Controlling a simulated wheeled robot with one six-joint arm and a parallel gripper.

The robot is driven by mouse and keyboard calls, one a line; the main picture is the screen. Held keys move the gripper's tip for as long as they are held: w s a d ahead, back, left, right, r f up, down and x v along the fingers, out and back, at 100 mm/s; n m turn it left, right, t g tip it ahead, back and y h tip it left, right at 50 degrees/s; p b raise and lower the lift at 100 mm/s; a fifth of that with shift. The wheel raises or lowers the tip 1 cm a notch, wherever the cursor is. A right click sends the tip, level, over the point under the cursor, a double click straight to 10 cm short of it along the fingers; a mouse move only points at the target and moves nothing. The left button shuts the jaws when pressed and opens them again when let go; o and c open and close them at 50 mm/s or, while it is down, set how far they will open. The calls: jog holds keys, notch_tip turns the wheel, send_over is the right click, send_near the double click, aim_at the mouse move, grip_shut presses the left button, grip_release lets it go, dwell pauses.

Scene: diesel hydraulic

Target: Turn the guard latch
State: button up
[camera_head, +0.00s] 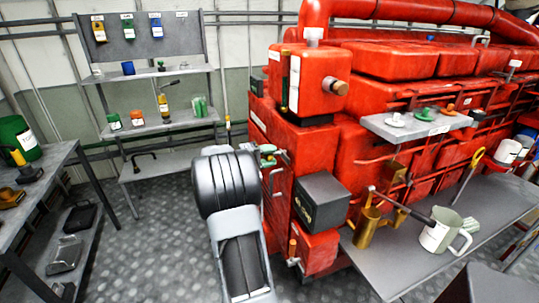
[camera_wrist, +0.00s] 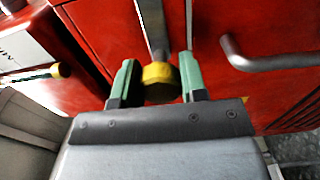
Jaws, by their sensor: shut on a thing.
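In the wrist view, a grey bar with a yellow end (camera_wrist: 160,82), which seems to be the guard latch, runs up along the red engine panel. My gripper (camera_wrist: 158,84) has its green fingertips on either side of the yellow end, shut on it. In the head view my gripper (camera_head: 268,153) reaches the near left face of the red engine (camera_head: 385,160). There the latch is too small and too covered by my gripper to make out.
A grey bar handle (camera_wrist: 275,60) is right of the latch, and another yellow knob (camera_wrist: 61,70) is to its left. A dark box (camera_head: 320,202) juts from the engine. A side bench (camera_head: 480,195) holds a jug (camera_head: 440,235).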

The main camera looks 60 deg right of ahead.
dwell(0.5)
jog(key=o, duration=0.9)
jog(key=shift+a, duration=0.1)
jog(key=v, duration=1.3)
jog(key=shift+w+a, duration=0.2)
jog(key=shift+w, duration=0.1)
